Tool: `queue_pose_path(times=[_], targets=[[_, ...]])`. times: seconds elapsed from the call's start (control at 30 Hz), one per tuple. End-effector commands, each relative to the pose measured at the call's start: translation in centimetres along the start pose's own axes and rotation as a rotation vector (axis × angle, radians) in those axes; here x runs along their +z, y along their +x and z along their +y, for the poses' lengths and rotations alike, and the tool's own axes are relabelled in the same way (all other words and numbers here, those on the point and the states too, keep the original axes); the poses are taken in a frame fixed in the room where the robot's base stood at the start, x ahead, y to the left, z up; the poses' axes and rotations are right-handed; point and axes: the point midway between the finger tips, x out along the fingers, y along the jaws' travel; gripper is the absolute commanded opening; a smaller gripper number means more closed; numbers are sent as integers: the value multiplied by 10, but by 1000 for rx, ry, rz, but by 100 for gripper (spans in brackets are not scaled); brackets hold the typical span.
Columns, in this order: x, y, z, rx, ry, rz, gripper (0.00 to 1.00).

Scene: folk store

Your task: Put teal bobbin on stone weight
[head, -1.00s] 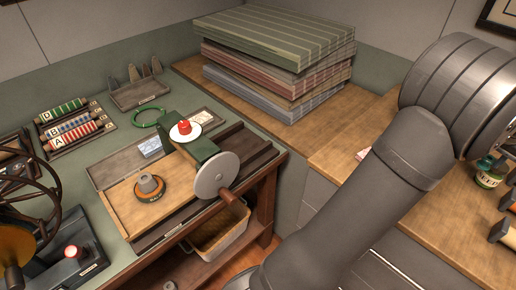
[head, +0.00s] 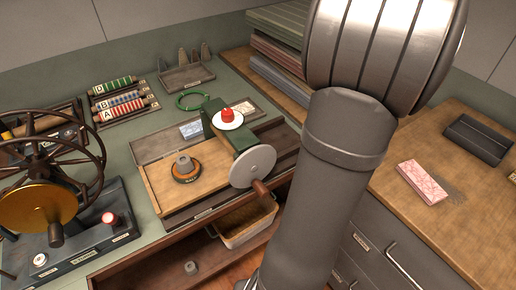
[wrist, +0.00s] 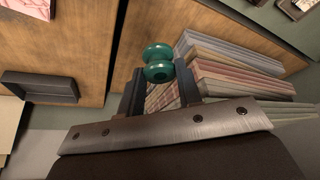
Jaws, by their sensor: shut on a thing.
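The teal bobbin (wrist: 158,64) is a spool with two rounded flanges, seen in the wrist view. My gripper (wrist: 160,80) is shut on it, its two dark fingers on either side, high above the wooden counter. The head view does not show the gripper or bobbin; my arm fills its middle. A small grey stone-like piece (head: 183,163), which looks like the stone weight, stands on a dark and orange round base (head: 186,178). That base sits on a wooden board (head: 215,185) on the green bench. Nothing is seen on top of the grey piece.
A green crank machine (head: 228,135) with a red knob and grey disc stands just right of the board. A spoked winding wheel (head: 50,165) is at left. Labelled spools (head: 122,100) lie behind. Stacked cloth (wrist: 225,70), a pink box (head: 422,182) and a dark tray (head: 478,140) occupy the counter.

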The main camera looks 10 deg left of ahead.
Motion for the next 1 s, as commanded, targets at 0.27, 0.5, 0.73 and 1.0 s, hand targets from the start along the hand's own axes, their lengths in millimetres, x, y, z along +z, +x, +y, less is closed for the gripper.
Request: queue_pose_path(times=[0.27,0.5,0.73,1.0], targets=[[29,-17,-130,-98,-238,2,10],[76,-37,-223,-181,-437,2,10],[135,-59,-295,-259,-628,2,10],[194,-80,-343,-329,-795,2,10]])
